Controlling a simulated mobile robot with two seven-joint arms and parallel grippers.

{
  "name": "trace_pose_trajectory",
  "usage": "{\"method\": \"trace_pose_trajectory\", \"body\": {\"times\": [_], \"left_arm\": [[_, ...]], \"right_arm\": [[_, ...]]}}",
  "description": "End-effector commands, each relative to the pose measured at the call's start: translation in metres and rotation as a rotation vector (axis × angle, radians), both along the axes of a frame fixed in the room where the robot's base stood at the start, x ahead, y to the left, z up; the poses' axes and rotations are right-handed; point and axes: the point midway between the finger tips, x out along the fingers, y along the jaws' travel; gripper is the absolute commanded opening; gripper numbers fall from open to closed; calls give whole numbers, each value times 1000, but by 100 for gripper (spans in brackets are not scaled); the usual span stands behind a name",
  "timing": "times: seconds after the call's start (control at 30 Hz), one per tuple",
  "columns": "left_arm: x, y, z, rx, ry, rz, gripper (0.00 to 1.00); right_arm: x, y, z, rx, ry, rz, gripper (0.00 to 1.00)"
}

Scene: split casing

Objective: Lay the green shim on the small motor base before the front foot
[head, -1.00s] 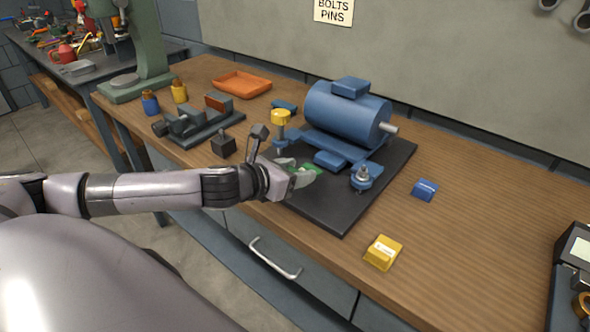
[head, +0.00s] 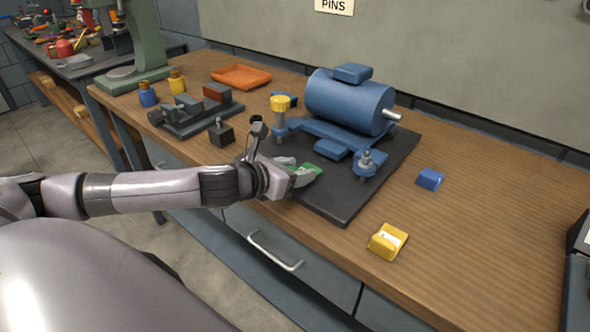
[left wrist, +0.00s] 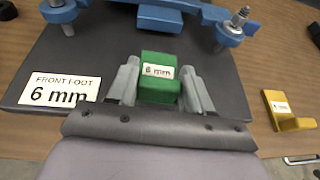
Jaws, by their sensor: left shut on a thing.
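The green shim (left wrist: 159,80), labelled "6 mm", is between the fingers of my left gripper (left wrist: 160,88), which is shut on it. In the head view the shim (head: 312,169) shows at the tips of my left gripper (head: 300,175), over the front part of the dark motor base (head: 348,207). I cannot tell whether it touches the base. The blue motor (head: 345,103) stands on the base behind the gripper, with a bolted front foot (head: 366,165) to the right. A "FRONT FOOT 6 mm" label (left wrist: 58,90) lies on the base. My right gripper is out of view.
A yellow block (head: 387,242) and a blue block (head: 430,179) lie on the bench right of the base. A small black block (head: 221,135), a vice (head: 195,115) and an orange tray (head: 241,76) are at the left. The bench's right side is mostly clear.

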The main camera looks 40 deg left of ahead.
Motion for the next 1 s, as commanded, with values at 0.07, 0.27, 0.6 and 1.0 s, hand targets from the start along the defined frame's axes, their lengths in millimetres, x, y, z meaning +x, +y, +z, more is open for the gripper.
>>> {"method": "trace_pose_trajectory", "body": {"times": [0.07,0.27,0.6,1.0], "left_arm": [[0,0,0,0,0,0,16],[0,0,0,0,0,0,16],[0,0,0,1,0,-1,16],[0,-1,0,-1,0,-1,16]], "right_arm": [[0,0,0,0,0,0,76],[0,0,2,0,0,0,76],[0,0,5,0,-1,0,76],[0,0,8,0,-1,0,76]]}}
